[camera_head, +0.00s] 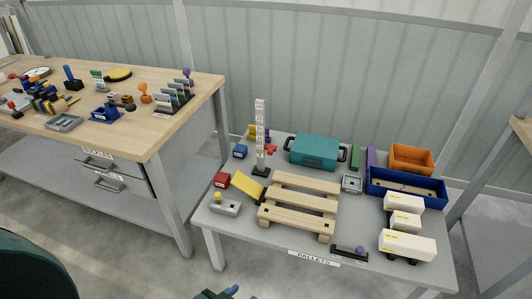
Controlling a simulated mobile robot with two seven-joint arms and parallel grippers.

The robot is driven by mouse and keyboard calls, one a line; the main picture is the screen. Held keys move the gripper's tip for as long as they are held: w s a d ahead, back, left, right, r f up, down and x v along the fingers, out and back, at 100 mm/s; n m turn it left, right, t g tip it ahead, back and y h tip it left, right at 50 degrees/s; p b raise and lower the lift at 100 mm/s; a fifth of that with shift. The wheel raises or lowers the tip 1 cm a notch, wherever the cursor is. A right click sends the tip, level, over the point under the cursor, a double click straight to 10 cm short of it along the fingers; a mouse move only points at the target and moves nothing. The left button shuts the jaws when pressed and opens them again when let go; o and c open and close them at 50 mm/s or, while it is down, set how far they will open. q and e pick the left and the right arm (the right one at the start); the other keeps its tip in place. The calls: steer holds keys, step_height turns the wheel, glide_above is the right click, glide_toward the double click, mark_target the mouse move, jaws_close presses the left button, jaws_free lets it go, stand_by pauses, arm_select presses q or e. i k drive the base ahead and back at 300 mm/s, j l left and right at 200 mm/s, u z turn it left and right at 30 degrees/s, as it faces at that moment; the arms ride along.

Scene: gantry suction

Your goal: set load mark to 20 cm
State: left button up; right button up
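A white upright scale post (260,125) with dark markings stands on a black base on the low grey table, behind the wooden pallet. A red piece (271,150) sits beside the post at its right side, low on the scale. It looks like the load mark; the figures are too small to read. A blue and dark tip (230,292) at the bottom edge appears to be part of my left gripper, well in front of the table and far from the post. Its fingers are mostly cut off. My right gripper is not in view.
A blue bin (378,190) and white boxes (407,244) fill the table's right side.

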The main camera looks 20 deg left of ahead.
mark_target(270, 149)
steer(key=i+j+z, duration=0.25)
steer(key=i, duration=0.25)
steer(key=i+j+z, duration=0.2)
steer(key=i, duration=0.25)
steer(key=j, duration=0.1)
